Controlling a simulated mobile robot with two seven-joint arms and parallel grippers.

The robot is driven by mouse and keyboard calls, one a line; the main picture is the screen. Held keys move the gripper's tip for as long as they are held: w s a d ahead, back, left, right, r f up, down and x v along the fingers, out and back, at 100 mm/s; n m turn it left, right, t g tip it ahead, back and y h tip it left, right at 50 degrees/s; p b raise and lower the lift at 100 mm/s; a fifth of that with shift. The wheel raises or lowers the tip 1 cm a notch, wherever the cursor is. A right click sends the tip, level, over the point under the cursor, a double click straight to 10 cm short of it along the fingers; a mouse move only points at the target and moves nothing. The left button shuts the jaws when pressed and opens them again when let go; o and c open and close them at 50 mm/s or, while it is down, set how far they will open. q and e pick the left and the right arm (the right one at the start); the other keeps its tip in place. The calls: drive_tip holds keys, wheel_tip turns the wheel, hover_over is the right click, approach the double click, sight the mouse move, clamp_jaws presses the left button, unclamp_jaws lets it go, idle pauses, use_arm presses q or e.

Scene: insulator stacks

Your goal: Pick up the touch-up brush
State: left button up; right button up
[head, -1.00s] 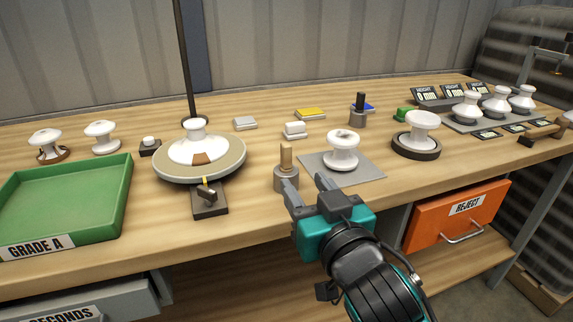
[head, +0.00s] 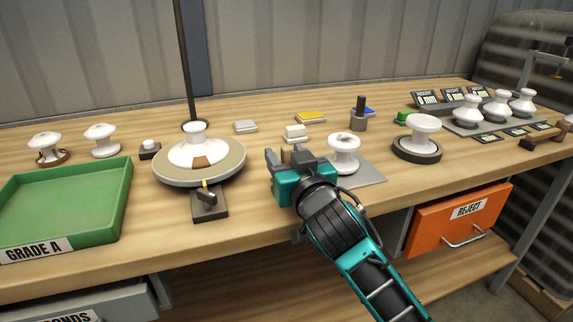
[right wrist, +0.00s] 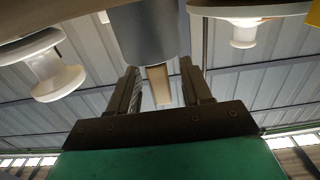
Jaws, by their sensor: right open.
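The wooden-handled tool that I take for the touch-up brush (right wrist: 158,85) shows in the right wrist view, its pale handle sticking out of a grey cup (right wrist: 148,35). The handle lies between the two fingers of my right gripper (right wrist: 158,78), with a gap on each side. In the head view my right gripper (head: 287,156) is at the brush's place and hides most of the brush and its cup. Its fingers are apart and hold nothing. My left gripper is not in view.
A white insulator (head: 343,147) on a grey mat (head: 368,175) stands close right of my gripper. A round turntable (head: 234,167) with an insulator is to the left. A second cup with a dark handle (head: 360,105) stands farther back. A green tray (head: 75,205) is far left.

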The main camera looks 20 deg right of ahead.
drive_tip(key=shift+c, duration=0.5)
clamp_jaws()
drive_tip(key=shift+r, duration=0.15)
